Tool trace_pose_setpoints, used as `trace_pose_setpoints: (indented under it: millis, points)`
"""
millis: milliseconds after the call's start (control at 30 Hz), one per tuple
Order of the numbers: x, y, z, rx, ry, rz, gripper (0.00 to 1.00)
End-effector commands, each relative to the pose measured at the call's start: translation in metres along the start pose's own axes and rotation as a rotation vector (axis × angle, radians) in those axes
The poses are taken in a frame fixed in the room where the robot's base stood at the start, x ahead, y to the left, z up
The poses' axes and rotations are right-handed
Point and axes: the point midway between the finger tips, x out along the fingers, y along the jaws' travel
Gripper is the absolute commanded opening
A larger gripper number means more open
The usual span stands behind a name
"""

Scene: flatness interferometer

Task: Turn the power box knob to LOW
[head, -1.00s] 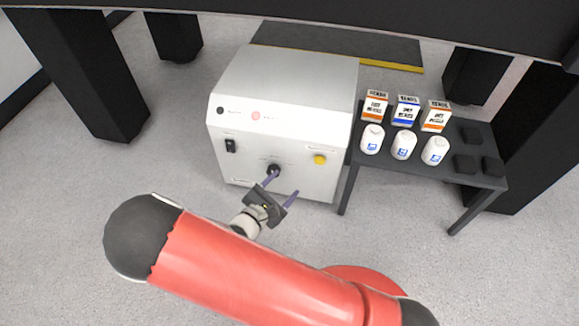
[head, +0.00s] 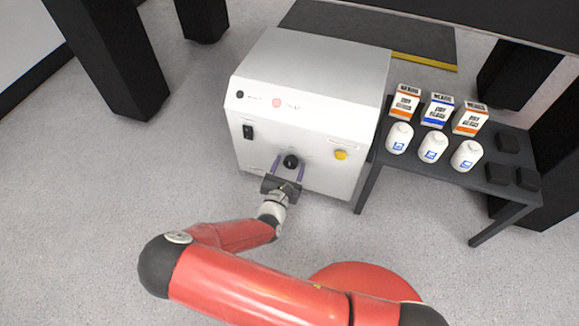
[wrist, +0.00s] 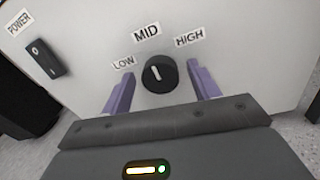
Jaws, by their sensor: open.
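The power box (head: 310,75) is a white cabinet on the floor. Its black round knob (head: 291,161) is low on the front face and also shows in the wrist view (wrist: 160,74). The knob's white mark points up toward the MID label (wrist: 146,33). The LOW label (wrist: 123,63) is to its left and the HIGH label (wrist: 189,39) to its right. My gripper (head: 288,166) is open, with one purple finger on each side of the knob. Gaps show between the fingers and the knob; the exact depth is hard to tell.
A black power switch (wrist: 44,58) is left of the knob. A yellow button (head: 340,155) is to its right. A dark low table (head: 452,178) with white bottles (head: 433,147) and cartons stands right of the box. The floor in front and left is clear.

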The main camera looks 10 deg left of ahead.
Motion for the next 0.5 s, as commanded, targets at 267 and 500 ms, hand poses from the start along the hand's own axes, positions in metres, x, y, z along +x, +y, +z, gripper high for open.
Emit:
trace_pose_setpoints:
  millis: [267, 500]
  points:
    - [0.0040, 0.0001, 0.0004, 0.001, 0.000, -0.001, 0.61]
    - [0.0038, 0.0000, 0.0004, 0.001, 0.000, -0.001, 0.35]
